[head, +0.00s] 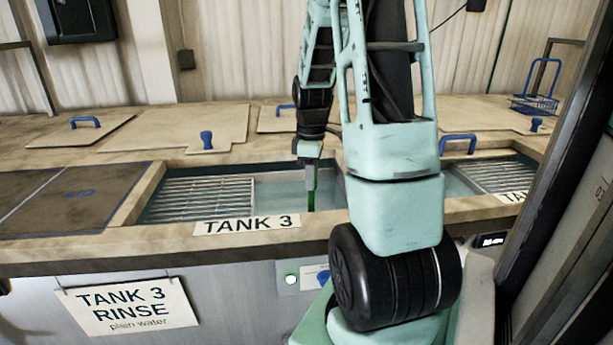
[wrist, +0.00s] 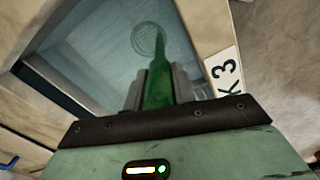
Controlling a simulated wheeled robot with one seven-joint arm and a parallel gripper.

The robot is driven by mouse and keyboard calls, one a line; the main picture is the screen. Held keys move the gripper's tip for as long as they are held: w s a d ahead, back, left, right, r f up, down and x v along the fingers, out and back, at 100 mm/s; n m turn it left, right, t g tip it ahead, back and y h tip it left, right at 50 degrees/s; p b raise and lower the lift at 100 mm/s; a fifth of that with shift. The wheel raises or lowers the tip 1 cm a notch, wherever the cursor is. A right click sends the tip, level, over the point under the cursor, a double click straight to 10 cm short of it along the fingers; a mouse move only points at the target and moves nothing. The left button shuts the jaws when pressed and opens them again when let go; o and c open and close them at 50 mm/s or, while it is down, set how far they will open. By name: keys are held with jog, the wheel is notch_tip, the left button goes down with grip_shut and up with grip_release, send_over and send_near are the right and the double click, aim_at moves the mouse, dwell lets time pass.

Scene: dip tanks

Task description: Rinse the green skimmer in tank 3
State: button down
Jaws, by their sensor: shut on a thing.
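The green skimmer (wrist: 157,85) points down from my gripper (wrist: 158,92), which is shut on its handle. In the wrist view its round mesh head (wrist: 148,40) lies over or in the pale blue water of tank 3; the depth is hard to tell. In the head view a thin part of the skimmer (head: 311,188) shows below my gripper (head: 308,163), inside the opening of tank 3 (head: 273,191). The tank's front rim bears a "TANK 3" label (head: 247,224), and a "TANK 3 RINSE plain water" sign (head: 131,306) hangs below. My arm hides the tank's right part.
A slatted rack (head: 203,199) covers the tank's left side. Wooden lids with blue handles (head: 207,140) lie behind. Another slatted rack (head: 487,176) is at the right, and a blue wire basket (head: 536,103) stands at the back right. A dark post (head: 555,150) rises at the right.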

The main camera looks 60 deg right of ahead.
jog(key=shift+s+d, duration=0.4)
jog(key=shift+s, duration=0.05)
jog(key=shift+w+a+p, duration=0.5)
jog(key=shift+w+a, duration=0.25)
jog(key=shift+w, duration=0.25)
notch_tip(320, 180, up, 18)
jog(key=p, duration=1.5)
jog(key=shift+s, duration=0.1)
